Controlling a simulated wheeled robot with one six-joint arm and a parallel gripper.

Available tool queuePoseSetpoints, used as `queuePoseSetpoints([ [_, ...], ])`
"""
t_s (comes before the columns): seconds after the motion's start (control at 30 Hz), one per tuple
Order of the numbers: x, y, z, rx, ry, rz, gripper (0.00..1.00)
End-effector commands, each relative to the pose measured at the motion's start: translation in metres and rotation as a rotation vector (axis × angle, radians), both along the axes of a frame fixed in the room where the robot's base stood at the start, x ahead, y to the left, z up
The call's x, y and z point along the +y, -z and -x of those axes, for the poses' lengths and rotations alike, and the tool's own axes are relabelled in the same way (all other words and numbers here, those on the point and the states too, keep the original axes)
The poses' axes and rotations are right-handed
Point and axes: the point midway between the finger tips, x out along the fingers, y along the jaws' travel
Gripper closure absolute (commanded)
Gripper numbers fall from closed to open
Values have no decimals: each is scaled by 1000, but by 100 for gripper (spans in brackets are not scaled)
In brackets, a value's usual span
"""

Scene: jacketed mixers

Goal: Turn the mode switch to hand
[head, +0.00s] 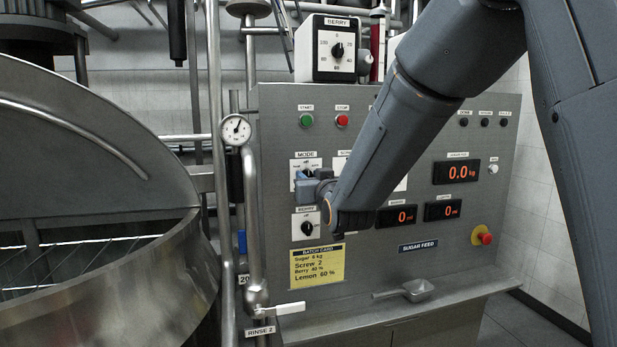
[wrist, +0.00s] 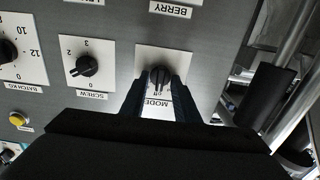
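The mode switch is a black knob (wrist: 160,76) on a white plate, below the MODE label (head: 306,154) on the grey panel. My gripper (head: 303,178) is in front of this plate and covers its lower part in the head view. In the wrist view, which shows the panel upside down, my two dark fingers (wrist: 160,82) stand on either side of the knob. They look apart, with a narrow gap to the knob; I cannot tell whether either touches it. The knob's mark seems to point toward "off".
The screw dial (wrist: 84,67) is beside the mode plate. The berry plate (head: 305,225) is just below my gripper in the head view. Start (head: 306,119) and stop (head: 342,120) buttons are above. A pipe with a gauge (head: 236,130) stands at the panel's left edge.

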Motion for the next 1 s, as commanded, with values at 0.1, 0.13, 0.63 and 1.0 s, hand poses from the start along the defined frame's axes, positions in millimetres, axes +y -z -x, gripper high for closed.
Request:
queuePoseSetpoints([
  [0.1, 0, 0, 0, 0, 0, 0, 75],
  [0.13, 0, 0, 0, 0, 0, 0, 80],
  [0.63, 2, 0, 1, -13, -3, 37, 100],
  [1.0, 3, 2, 0, -80, -2, 271, 100],
])
